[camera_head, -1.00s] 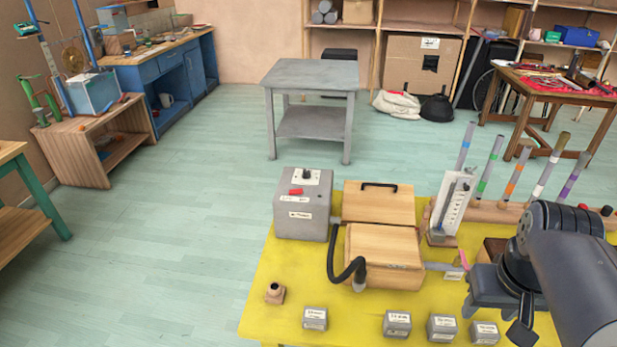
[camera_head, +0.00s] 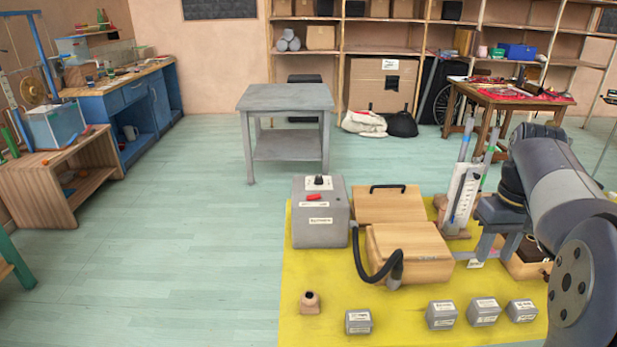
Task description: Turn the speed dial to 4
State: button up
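A grey box (camera_head: 319,224) stands on the yellow table at its far left corner. On its top is a white plate with a black dial knob (camera_head: 319,180), and a red switch (camera_head: 314,197) sits just in front of it. The dial's numbers are too small to read. My gripper (camera_head: 498,252) is well to the right of the box, pointing down near the measuring stand. Its fingers are apart, with nothing seen between them. It is not touching the dial.
A wooden box (camera_head: 411,256) with a black hose (camera_head: 372,270) lies between the grey box and my gripper. A white scale stand (camera_head: 463,200) rises beside my gripper. Several small grey blocks (camera_head: 441,315) and a brown piece (camera_head: 310,302) line the table's (camera_head: 335,285) front.

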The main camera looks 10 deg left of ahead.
aim_at(318, 180)
jog(key=j+z, duration=0.1)
jog(key=j, duration=0.5)
jog(key=k+j+z, duration=0.1)
jog(key=j, duration=0.5)
jog(key=j+z, duration=0.1)
jog(key=j, duration=0.55)
jog(key=k+j+z, duration=0.1)
jog(key=j, duration=0.5)
jog(key=i+j+z, duration=0.2)
jog(key=i+j, duration=0.15)
jog(key=j, duration=0.25)
jog(key=i+j+z, duration=0.1)
jog(key=j, duration=0.25)
jog(key=i+j+z, duration=0.1)
jog(key=i+j, duration=0.25)
jog(key=j, duration=0.35)
jog(key=i+z, duration=0.2)
jog(key=i, duration=0.7)
